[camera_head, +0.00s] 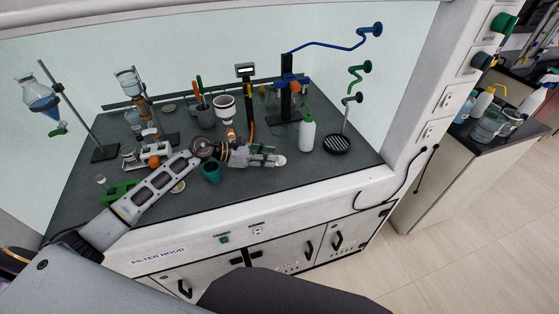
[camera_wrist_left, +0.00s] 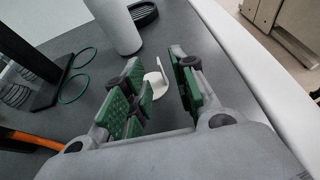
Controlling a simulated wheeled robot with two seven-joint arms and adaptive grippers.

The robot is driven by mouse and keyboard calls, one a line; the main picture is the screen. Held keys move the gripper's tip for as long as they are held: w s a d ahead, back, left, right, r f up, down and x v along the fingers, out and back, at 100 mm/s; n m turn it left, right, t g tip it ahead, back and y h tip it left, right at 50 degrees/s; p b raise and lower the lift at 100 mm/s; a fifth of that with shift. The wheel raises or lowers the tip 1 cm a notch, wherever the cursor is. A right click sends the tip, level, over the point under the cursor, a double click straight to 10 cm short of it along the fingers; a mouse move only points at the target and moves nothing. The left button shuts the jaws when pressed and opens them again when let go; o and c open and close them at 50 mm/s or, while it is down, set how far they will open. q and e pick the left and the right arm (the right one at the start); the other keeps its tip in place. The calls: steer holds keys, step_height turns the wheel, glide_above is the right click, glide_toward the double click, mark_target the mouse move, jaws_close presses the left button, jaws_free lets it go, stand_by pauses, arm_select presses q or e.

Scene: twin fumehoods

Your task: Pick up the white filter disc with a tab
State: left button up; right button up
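The white filter disc with a tab (camera_wrist_left: 157,84) lies on the dark worktop in the left wrist view, its tab standing up. It shows between and just beyond the fingertips of my left gripper (camera_wrist_left: 158,92). The green-padded fingers are apart, with a gap on both sides of the tab, and nothing is gripped. In the head view my left gripper (camera_head: 266,158) reaches right, low over the worktop, with the white disc (camera_head: 280,161) at its tips. Part of the disc is hidden by the fingers. My right gripper is not in view.
A white bottle with a green cap (camera_head: 307,134) stands just beyond the disc, with a round black grate (camera_head: 338,144) to its right. The hood's white front edge (camera_head: 300,186) is close to the gripper.

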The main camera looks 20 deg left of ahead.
mark_target(281, 157)
arm_select(q)
steer(key=shift+w+d+f+p, duration=0.2)
steer(key=shift+w+d+p, duration=0.15)
steer(key=shift+d, duration=0.2)
steer(key=shift+p+x, duration=0.3)
steer(key=shift+x, duration=1.65)
steer(key=shift+f, duration=0.1)
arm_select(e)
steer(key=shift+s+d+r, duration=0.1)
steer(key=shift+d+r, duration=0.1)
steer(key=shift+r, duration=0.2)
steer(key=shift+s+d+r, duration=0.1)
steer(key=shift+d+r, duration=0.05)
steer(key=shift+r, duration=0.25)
arm_select(q)
steer(key=shift+c, duration=0.3)
steer(key=shift+a, duration=0.1)
jaws_close()
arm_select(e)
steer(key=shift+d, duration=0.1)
